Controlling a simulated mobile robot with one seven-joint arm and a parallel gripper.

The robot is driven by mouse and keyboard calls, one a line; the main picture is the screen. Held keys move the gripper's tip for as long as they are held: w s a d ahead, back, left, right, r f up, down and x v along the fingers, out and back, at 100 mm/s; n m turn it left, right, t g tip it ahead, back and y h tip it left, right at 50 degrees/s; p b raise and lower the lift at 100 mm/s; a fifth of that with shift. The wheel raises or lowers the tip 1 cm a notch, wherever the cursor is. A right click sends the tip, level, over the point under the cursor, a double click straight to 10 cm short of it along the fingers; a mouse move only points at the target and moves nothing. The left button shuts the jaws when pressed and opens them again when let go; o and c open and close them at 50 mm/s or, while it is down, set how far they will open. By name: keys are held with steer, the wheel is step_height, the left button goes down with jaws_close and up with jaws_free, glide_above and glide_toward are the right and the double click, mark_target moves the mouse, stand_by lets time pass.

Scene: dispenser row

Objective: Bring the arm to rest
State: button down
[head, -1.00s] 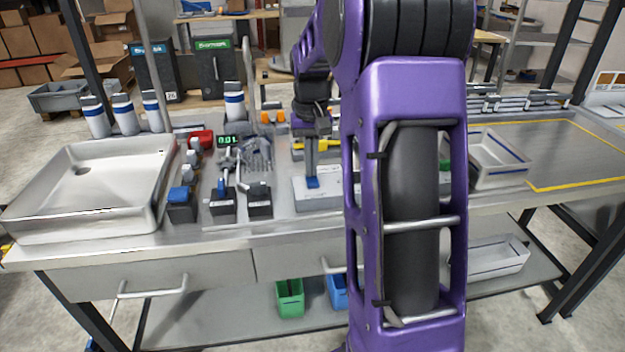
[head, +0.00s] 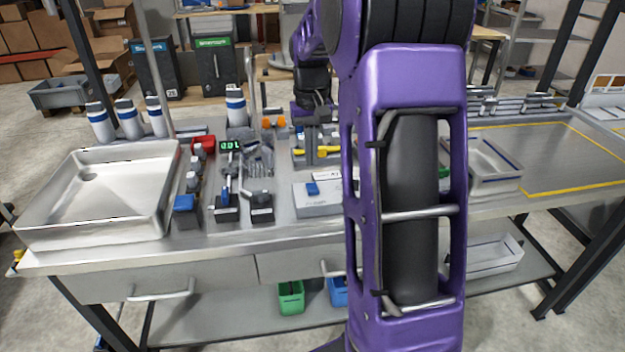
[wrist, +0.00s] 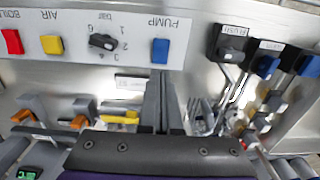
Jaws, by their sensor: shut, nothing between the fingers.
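My gripper (head: 312,155) hangs from the purple arm over the middle of the bench, behind the low pale control box (head: 318,198). Its fingers are shut with nothing between them. In the wrist view the two dark fingers (wrist: 160,85) lie side by side, their tips below the blue PUMP switch (wrist: 160,50) in the picture. I see no contact with the switch. The same panel (wrist: 125,22) carries a black knob (wrist: 103,42), a yellow AIR switch (wrist: 51,44) and a red switch (wrist: 12,41). My arm hides the box's right part in the head view.
A sink-like tray (head: 100,228) stands on the left of the bench. Black dispensers with levers (head: 262,207) stand left of the box. White bottles (head: 128,120) stand behind. A pale bin (head: 494,165) sits on the right, beside a clear yellow-lined area (head: 560,155).

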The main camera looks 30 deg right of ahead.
steer(key=shift+r+p, duration=0.35)
steer(key=shift+r, duration=0.4)
